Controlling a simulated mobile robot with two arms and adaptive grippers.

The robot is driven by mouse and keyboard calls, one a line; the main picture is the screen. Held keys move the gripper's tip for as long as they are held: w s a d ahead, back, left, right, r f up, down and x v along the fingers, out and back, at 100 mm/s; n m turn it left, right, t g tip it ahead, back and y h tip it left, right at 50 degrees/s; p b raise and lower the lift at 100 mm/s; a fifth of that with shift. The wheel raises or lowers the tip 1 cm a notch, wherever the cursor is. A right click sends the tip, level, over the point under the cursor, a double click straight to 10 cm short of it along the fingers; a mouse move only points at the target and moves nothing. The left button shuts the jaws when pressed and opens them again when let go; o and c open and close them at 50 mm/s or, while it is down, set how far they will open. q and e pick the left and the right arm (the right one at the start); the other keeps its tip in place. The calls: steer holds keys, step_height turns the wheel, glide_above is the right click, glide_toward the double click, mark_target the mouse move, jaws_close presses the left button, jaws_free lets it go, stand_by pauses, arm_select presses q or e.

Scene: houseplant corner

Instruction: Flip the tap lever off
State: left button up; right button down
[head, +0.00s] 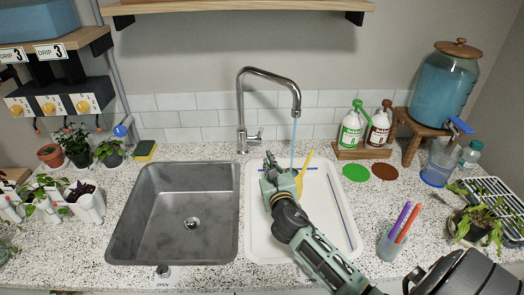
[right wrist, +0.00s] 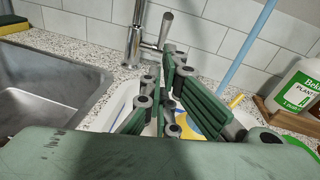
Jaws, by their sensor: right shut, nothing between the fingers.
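The chrome tap (head: 241,110) stands behind the sink, its spout arching to the right. Its small lever (head: 257,133) sits low on the right side of the tap body; in the right wrist view the lever (right wrist: 166,28) points upward. A thin blue stream of water (head: 293,140) falls from the spout. My right gripper (head: 270,158) is shut and empty over the white tray, in front of and below the lever. In the right wrist view its fingers (right wrist: 168,60) point towards the tap base, close to the lever; I cannot tell whether they touch it. My left gripper is not in view.
The steel sink (head: 130,225) lies left of the white tray (head: 257,235). A yellow handle (head: 308,158) sticks up beside my right gripper. Green (head: 351,130) and brown (head: 379,128) bottles stand to the right on a wooden stand. A cup of pens (head: 390,246) stands near the front right.

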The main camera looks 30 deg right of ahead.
steer(key=x, duration=0.9)
steer(key=shift+w, duration=0.3)
steer(key=shift+d+r+p, duration=0.1)
steer(key=shift+r+p, duration=0.1)
steer(key=shift+p, duration=0.1)
